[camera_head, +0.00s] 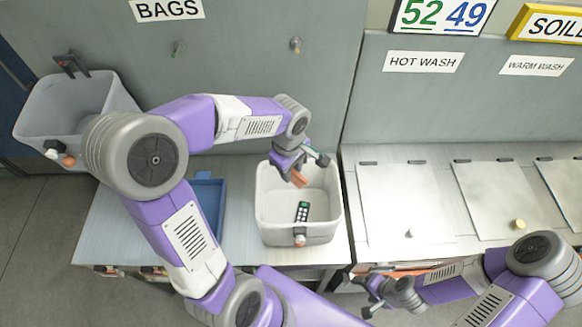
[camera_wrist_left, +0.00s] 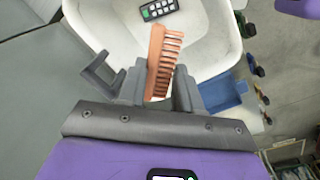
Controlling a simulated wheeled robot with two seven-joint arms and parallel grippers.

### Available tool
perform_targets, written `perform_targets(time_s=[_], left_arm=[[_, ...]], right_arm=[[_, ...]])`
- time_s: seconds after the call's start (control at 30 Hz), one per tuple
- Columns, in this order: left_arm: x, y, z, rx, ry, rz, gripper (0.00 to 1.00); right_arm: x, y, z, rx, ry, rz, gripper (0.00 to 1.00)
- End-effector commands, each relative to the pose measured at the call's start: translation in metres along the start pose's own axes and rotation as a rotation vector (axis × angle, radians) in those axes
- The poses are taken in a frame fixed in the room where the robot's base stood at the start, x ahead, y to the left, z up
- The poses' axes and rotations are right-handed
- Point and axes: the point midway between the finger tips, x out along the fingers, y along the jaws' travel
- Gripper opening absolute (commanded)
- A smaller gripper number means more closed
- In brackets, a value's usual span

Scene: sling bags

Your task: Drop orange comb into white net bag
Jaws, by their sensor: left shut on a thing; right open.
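The orange comb (camera_wrist_left: 163,63) is held between the fingers of my left gripper (camera_wrist_left: 158,92), with its teeth to the right in the left wrist view. In the head view the comb (camera_head: 299,179) shows below my left gripper (camera_head: 297,168), over the white bin-shaped container (camera_head: 265,205). That container also shows in the left wrist view (camera_wrist_left: 205,50). A dark remote-like object with light buttons (camera_head: 302,211) lies inside it. My right gripper (camera_head: 373,300) is open, low at the right, near the front of the right counter. I cannot tell whether the white container is the net bag.
Another white container (camera_head: 35,112) hangs at the far left. A blue tray (camera_head: 209,205) lies left of the middle container. Pale lids (camera_head: 405,205) cover the right counter. Small hooks (camera_head: 295,45) stick out from the wall under the BAGS sign (camera_head: 166,9).

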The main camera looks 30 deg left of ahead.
Motion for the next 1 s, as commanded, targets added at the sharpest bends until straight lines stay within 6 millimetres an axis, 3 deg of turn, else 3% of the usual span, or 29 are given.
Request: perform_targets(time_s=[0.03,0.2,0.57,1.0], left_arm=[[0.0,0.0,0.0,0.0,0.0,0.0,0.37],[0.0,0.0,0.0,0.0,0.0,0.0,0.63],[-0.006,0.001,0.0,0.0,0.001,0.003,0.63],[-0.07,0.001,0.0,0.0,0.001,0.003,0.63]], right_arm=[[0.0,0.0,0.0,0.0,0.0,0.0,0.73],[0.0,0.0,0.0,0.0,0.0,0.0,0.73],[0.0,0.0,0.0,0.0,0.0,0.0,0.73],[-0.003,-0.001,0.0,0.0,0.0,0.0,0.73]])
